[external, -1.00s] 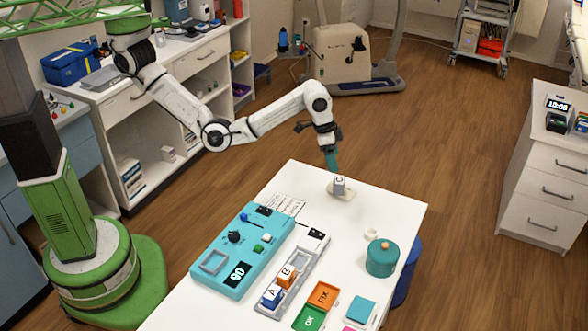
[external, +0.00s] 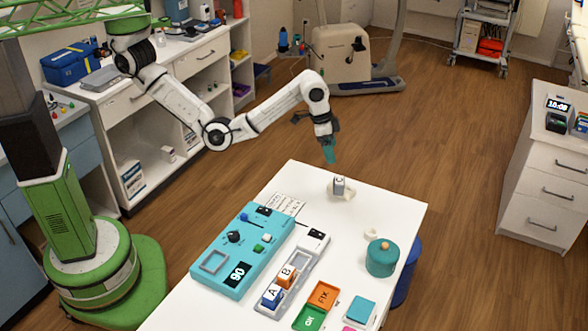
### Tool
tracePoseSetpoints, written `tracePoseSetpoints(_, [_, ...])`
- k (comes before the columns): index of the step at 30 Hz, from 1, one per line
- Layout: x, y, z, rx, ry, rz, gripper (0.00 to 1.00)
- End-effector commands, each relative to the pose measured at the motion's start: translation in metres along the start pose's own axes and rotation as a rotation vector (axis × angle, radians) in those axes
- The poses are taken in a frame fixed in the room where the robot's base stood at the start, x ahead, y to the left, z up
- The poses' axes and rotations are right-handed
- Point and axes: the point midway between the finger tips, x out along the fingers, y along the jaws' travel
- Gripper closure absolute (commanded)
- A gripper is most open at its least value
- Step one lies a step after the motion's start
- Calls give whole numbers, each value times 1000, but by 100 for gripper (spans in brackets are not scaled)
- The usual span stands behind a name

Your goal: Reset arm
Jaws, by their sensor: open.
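My white arm (external: 262,119) reaches from my green base across toward the far end of the white table. My gripper (external: 329,155) points down with teal fingers. It is open and hangs above and just beyond the table's far edge. Nothing shows between its fingers, though they are small in this view. A grey block with a letter (external: 338,185) rests at a small pale holder near the far end of the table, below and apart from my gripper.
On the white table (external: 385,205) are a teal panel (external: 240,250), a grey tray (external: 300,265) with blocks A (external: 272,295) and B (external: 286,276), orange and green trays (external: 322,295), and a teal lidded pot (external: 381,260). White shelves (external: 165,150) stand behind my arm. Open floor lies right.

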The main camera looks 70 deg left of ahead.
Motion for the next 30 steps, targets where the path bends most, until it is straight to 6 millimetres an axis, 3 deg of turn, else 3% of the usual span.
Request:
tracePoseSetpoints(5, [30,-51,29,-59,18,-67,16])
tracePoseSetpoints(9, [60,-105,76,-120,47,-140,16])
tracePoseSetpoints(15, [88,-156,156,-188,86,-208,16])
tracePoseSetpoints(22, [98,-172,253,-255,120,-221,16])
tracePoseSetpoints(30, [84,-147,338,-339,156,-168,16])
